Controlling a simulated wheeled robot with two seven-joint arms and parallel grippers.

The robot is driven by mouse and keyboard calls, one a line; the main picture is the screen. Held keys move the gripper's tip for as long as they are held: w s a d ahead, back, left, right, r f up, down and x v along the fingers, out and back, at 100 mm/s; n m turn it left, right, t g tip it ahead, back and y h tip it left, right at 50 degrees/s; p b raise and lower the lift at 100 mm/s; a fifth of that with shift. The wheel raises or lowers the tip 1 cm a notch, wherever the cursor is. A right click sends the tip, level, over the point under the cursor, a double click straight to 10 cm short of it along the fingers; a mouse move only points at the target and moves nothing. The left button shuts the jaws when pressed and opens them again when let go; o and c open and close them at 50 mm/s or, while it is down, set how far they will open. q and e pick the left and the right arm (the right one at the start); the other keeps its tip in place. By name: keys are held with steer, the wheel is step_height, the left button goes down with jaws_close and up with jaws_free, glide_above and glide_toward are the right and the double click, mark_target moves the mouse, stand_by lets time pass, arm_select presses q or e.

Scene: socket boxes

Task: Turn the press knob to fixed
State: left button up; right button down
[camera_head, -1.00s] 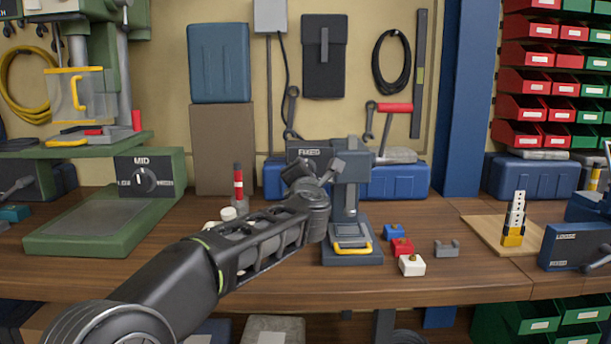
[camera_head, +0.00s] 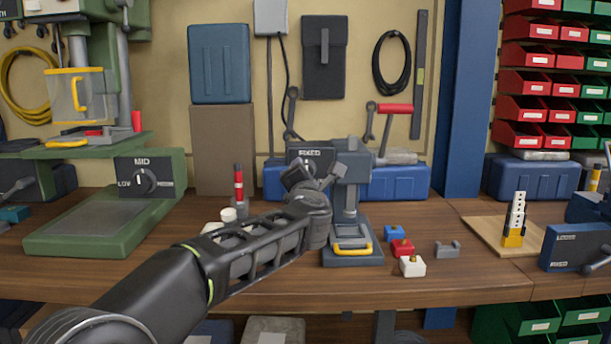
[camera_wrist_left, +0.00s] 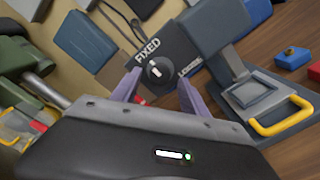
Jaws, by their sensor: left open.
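The small grey press (camera_head: 348,190) stands on the bench with a yellow handle on its base. Its dark knob panel (camera_head: 311,153) is at its upper left in the head view, partly covered by my gripper. In the left wrist view the round black knob (camera_wrist_left: 159,71) has a short white mark. The word FIXED is beside it, and another label lies toward the right, only partly legible. My left gripper (camera_wrist_left: 160,78) is open, with one finger on each side of the knob. I cannot tell whether the fingers touch it. It also shows in the head view (camera_head: 301,176).
A green machine (camera_head: 110,215) with its own knob stands at the left. Red, blue and white blocks (camera_head: 402,247) lie right of the press. A red-and-white post (camera_head: 239,183) stands behind my arm. A dark blue box (camera_head: 575,247) is at the far right.

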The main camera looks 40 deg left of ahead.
arm_select(q)
steer(key=v, duration=0.6)
steer(key=shift+w, duration=0.1)
stand_by(0.3)
